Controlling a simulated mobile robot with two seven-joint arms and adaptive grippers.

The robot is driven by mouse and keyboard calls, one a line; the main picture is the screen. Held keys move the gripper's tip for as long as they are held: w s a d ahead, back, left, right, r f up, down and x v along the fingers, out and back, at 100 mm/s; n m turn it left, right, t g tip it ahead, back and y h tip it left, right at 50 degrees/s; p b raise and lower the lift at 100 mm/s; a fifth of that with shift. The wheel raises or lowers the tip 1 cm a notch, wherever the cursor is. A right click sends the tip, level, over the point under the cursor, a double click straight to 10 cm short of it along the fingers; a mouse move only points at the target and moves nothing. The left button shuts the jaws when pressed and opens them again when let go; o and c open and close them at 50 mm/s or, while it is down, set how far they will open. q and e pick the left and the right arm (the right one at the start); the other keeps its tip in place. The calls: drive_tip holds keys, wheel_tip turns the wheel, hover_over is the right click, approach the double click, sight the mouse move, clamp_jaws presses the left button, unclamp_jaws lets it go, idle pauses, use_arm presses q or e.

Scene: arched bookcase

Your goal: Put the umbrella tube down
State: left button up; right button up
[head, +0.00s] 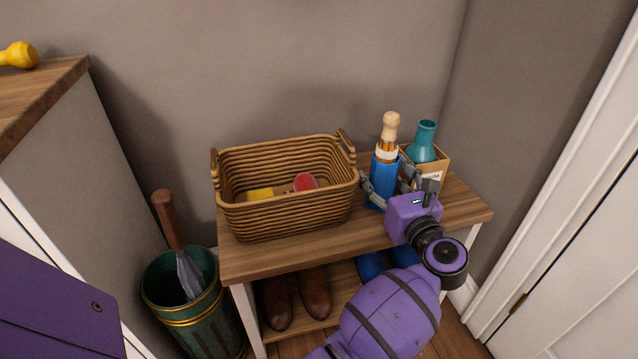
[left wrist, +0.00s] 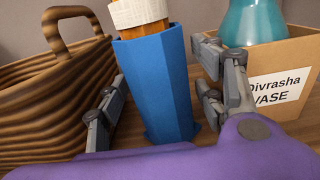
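The umbrella tube (head: 383,180) is a blue faceted tube with a pale wooden handle and an orange and white part at its top. It stands upright on the wooden bench (head: 290,262), right of the wicker basket. It also shows in the left wrist view (left wrist: 158,85), with its foot on the wood. My left gripper (head: 392,183) has one finger on each side of the tube. In the left wrist view (left wrist: 160,85) gaps show between the fingers and the tube, so it is open. My right gripper is not in view.
A wicker basket (head: 290,215) with yellow and red items stands left of the tube. A cardboard box (head: 436,165) with a teal vase (head: 423,142) stands close on the right. A green bin (head: 190,318) is on the floor. Shoes (head: 315,292) lie under the bench.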

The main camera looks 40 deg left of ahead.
use_arm(q)
drive_tip(key=shift+w+r, duration=0.1)
drive_tip(key=shift+r, duration=0.05)
drive_tip(key=shift+r, duration=0.25)
drive_tip(key=p+v, duration=0.3)
drive_tip(key=v, duration=0.8)
drive_tip(key=shift+p, duration=0.3)
drive_tip(key=shift+s+d, duration=0.35)
drive_tip(key=shift+d, duration=0.1)
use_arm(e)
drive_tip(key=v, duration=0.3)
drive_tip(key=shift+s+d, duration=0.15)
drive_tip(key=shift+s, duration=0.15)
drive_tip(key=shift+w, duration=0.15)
